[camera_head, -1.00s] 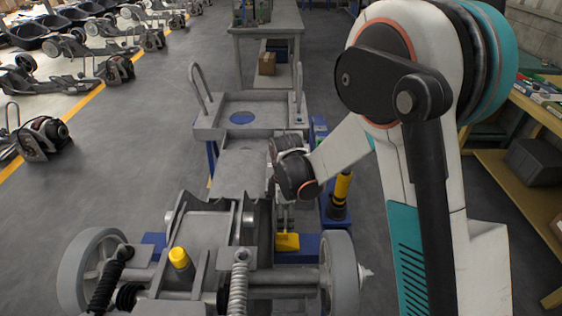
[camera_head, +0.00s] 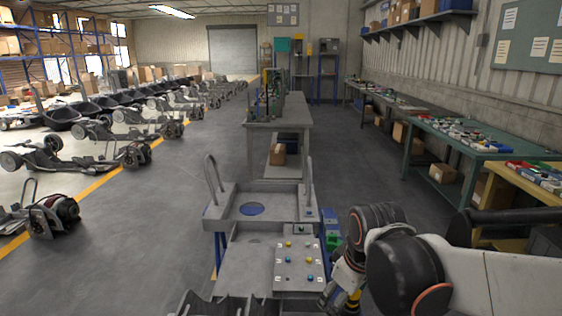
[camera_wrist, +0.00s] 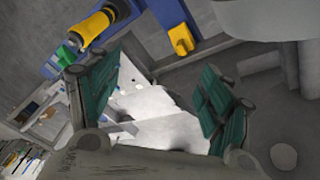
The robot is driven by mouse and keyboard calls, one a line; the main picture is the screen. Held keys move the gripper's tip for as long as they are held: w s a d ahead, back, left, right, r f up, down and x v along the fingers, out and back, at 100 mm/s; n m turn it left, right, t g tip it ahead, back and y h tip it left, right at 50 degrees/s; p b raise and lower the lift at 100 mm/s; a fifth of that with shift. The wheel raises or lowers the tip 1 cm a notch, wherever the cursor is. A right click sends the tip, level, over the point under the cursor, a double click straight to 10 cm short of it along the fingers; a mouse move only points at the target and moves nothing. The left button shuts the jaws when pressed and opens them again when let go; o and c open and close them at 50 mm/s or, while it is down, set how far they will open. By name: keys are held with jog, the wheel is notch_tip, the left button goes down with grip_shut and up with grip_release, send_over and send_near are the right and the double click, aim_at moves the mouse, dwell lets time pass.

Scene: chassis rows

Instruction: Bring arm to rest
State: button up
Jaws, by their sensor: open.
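My arm (camera_head: 410,270) is folded low at the right of the head view, its white and black links running off the right edge. My gripper hangs at the bottom of that view, beside the right edge of the grey cart. In the wrist view my gripper (camera_wrist: 160,98) has its two green-padded fingers spread wide apart. Nothing sits between the pads; a pale surface shows behind them.
The grey cart (camera_head: 232,215) with a panel of coloured knobs (camera_head: 298,262) stands close to my arm. A yellow-and-black cylinder (camera_wrist: 92,30) and a yellow block (camera_wrist: 181,40) are near the gripper. Benches (camera_head: 470,147) line the right wall.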

jog(key=s+d+r+m+t, duration=0.1)
jog(key=s+d+r+m, duration=0.1)
jog(key=s, duration=0.4)
jog(key=s+d+r+m+t, duration=0.2)
jog(key=s+d+m, duration=0.2)
jog(key=s+m, duration=0.2)
jog(key=shift+d+r+h, duration=0.15)
jog(key=shift+d+h, duration=0.05)
jog(key=shift+h, duration=0.1)
